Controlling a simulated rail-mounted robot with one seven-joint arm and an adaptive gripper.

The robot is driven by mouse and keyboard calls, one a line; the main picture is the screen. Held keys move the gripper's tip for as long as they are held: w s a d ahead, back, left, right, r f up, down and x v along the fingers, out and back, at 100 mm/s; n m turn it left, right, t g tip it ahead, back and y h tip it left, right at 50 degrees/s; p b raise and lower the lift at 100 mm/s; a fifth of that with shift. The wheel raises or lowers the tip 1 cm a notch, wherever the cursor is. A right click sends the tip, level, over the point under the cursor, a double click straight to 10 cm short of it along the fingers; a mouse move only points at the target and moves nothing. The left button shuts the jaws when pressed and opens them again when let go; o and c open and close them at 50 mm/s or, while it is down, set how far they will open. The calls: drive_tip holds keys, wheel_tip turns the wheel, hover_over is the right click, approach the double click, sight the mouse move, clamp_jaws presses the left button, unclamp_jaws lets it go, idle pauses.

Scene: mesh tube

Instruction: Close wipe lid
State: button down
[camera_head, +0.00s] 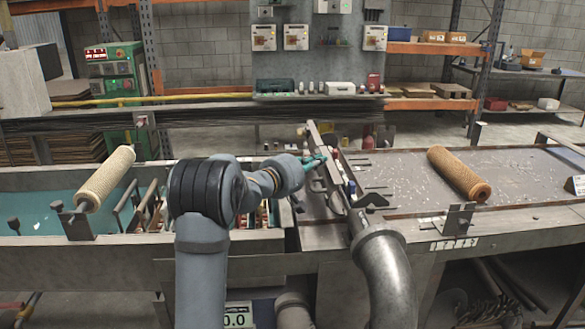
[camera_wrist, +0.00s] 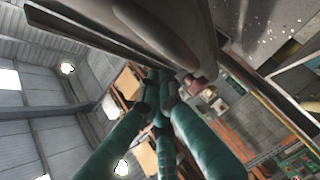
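A long narrow metal lid (camera_head: 327,158) stands raised and tilted at the middle of the machine in the head view. Its dark underside or edge crosses the top of the wrist view (camera_wrist: 95,30). My gripper (camera_head: 317,160) has teal fingers and is at the lid's left side in the head view. In the wrist view, the fingertips of my gripper (camera_wrist: 156,88) come together close to the lid, with nothing seen between them. Whether they touch the lid is not clear. The lid's lower end is partly hidden by a curved pipe.
A mesh tube (camera_head: 106,178) lies over the left trough and another tube (camera_head: 459,174) rests on the right table (camera_head: 400,180). A thick grey pipe (camera_head: 383,275) rises in front of the lid. Small bottles stand just behind the lid.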

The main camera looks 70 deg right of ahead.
drive_tip(key=shift+s+d+f+y+p, duration=0.15)
drive_tip(key=shift+s+f+y+p, duration=0.2)
drive_tip(key=shift+s+p, duration=0.25)
drive_tip(key=shift+w, duration=0.15)
idle(0.9)
drive_tip(key=w+a, duration=0.6)
drive_tip(key=a, duration=0.5)
drive_tip(key=shift+w+a, duration=0.25)
drive_tip(key=shift+a, duration=0.1)
drive_tip(key=shift+d+r, duration=0.1)
drive_tip(key=shift+r, duration=0.05)
